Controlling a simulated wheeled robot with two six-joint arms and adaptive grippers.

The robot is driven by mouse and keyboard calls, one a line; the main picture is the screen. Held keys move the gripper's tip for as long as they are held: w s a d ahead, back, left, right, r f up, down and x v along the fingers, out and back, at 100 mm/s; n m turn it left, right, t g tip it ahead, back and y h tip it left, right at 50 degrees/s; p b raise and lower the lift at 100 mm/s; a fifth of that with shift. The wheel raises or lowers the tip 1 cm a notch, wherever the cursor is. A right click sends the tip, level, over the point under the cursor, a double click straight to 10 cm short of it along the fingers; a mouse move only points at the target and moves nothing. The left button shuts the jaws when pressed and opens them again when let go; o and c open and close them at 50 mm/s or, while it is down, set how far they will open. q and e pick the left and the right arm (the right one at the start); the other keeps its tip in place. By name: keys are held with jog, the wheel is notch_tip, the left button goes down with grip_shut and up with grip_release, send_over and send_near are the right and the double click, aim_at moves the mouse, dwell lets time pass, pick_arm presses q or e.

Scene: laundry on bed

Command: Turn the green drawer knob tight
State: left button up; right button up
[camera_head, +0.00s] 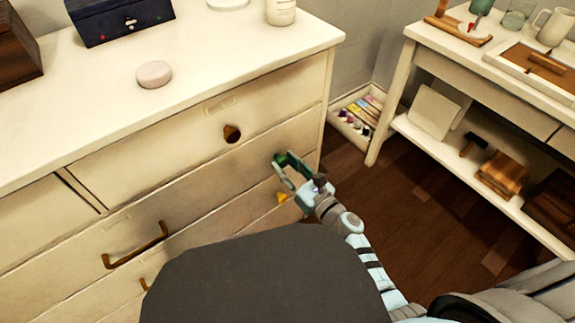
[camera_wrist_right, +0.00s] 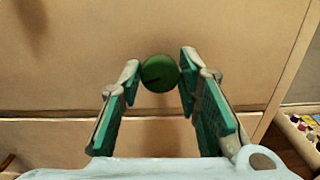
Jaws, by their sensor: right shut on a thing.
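The green drawer knob (camera_wrist_right: 160,74) is round with a dark slot-like mark, on the front of a cream drawer. In the right wrist view it sits between the fingertips of my right gripper (camera_wrist_right: 161,78), which is shut on it. In the head view my right gripper (camera_head: 279,160) reaches the second drawer row near the dresser's right end, and a bit of green shows at its tips. The left gripper is not in view.
The cream dresser (camera_head: 225,55) has a brown knob (camera_head: 232,133) above, a yellow knob (camera_head: 282,198) below, and a brass handle (camera_head: 135,247) to the left. A shelf table (camera_head: 400,75) stands at right, a tray of tubes (camera_head: 357,117) on the floor between.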

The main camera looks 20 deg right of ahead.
jog(key=shift+m, duration=1.3)
jog(key=shift+d+m+p, duration=0.1)
jog(key=shift+m+p, duration=0.4)
jog(key=shift+m, duration=0.4)
jog(key=m+p, duration=0.1)
jog(key=m, duration=0.2)
jog(key=shift+m, duration=0.3)
jog(key=m+p, duration=0.1)
jog(key=m, duration=0.2)
jog(key=shift+m, duration=0.3)
jog(key=m, duration=0.2)
jog(key=shift+d+f+m+p, duration=0.1)
jog(key=shift+m+p, duration=0.2)
jog(key=m+p, duration=0.1)
jog(key=m, duration=0.2)
jog(key=shift+w+m, duration=0.1)
jog(key=shift+m, duration=0.2)
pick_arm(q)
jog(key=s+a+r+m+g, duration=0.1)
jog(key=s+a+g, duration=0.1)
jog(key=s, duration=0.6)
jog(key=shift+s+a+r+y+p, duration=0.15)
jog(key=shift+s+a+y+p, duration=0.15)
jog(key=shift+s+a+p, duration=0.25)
pick_arm(e)
jog(key=shift+f+m, duration=0.15)
jog(key=shift+m, duration=1.85)
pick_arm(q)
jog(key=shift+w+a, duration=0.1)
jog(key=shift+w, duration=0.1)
